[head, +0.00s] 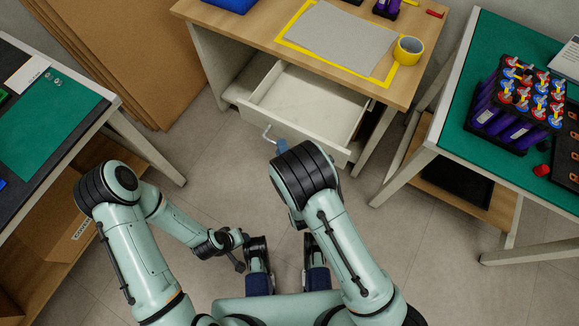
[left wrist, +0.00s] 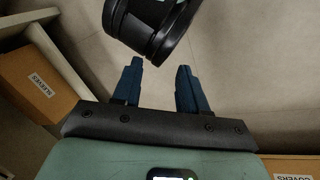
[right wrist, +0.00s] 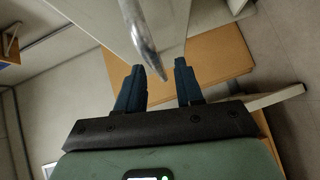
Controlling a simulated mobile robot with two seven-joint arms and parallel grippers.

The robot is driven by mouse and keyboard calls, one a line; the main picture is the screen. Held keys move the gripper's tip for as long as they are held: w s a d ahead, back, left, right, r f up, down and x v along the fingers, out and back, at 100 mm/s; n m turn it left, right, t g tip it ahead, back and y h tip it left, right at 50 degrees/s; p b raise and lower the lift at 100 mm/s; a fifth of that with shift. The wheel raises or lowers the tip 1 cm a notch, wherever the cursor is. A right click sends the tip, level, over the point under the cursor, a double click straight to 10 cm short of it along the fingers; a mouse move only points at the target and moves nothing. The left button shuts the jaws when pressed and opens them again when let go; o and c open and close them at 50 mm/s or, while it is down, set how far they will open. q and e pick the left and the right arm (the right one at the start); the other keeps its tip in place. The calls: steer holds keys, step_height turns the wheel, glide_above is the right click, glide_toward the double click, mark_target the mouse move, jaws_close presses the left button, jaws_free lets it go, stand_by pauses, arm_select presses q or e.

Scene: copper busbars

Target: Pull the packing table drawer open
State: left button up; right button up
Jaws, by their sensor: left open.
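The packing table (head: 250,25) has a wooden top and a pale drawer (head: 310,100) that stands well open and looks empty. A metal bar handle (head: 267,133) is on the drawer front. My right gripper (head: 282,146) is at the drawer front, just right of the handle's visible end. In the right wrist view, the handle (right wrist: 140,35) reaches down toward the gap between the right gripper's parted fingers (right wrist: 159,66); I see no contact. My left gripper's fingers (left wrist: 158,68) are apart and empty, low over the floor, with a black rounded part of mine close by.
A grey mat (head: 340,40) and yellow tape roll (head: 408,50) lie on the packing table. A green-topped table (head: 455,130) with a battery pack (head: 515,105) stands right, another bench (head: 50,130) left. Cardboard sheets (head: 130,60) lean behind. Floor (head: 215,160) before the drawer is partly clear.

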arm_select(q)
steer(key=shift+s+d+r+g+p, duration=0.35)
steer(key=shift+s+r, duration=0.25)
steer(key=shift+s, duration=0.2)
arm_select(e)
steer(key=v, duration=1.1)
steer(key=shift+w+f, duration=0.1)
